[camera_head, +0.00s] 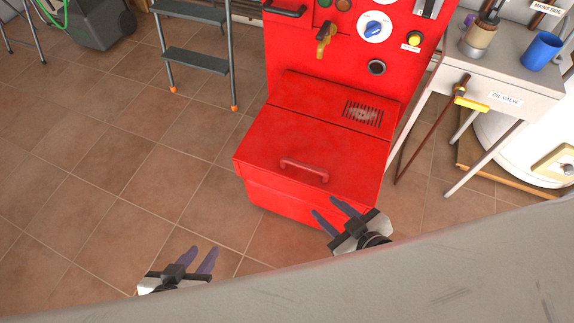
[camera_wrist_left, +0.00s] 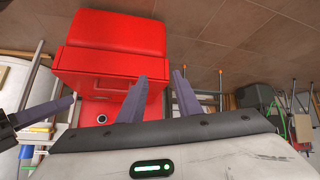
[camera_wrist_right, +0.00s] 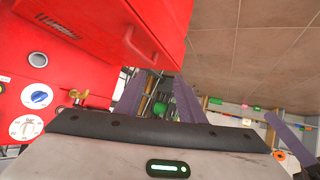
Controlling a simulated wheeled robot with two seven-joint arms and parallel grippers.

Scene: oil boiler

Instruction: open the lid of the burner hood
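The red burner hood (camera_head: 270,150) juts out low from the front of the red boiler. Its lid lies flat and closed, with a red bar handle (camera_head: 304,168) near its front edge. The handle also shows in the right wrist view (camera_wrist_right: 138,48). My right gripper (camera_head: 325,208) is open and empty, just in front of the hood's front right, below and apart from the handle. My left gripper (camera_head: 202,258) is open and empty, in front and to the left of the hood. The hood also shows in the left wrist view (camera_wrist_left: 100,65).
A vent grille (camera_head: 363,113) sits behind the lid. A brass valve (camera_head: 325,40) and blue knob (camera_head: 374,28) are on the boiler panel. A side table (camera_head: 500,85) with a blue mug (camera_head: 541,51) stands at right. A step ladder (camera_head: 196,60) stands at back left. The tiled floor at left is clear.

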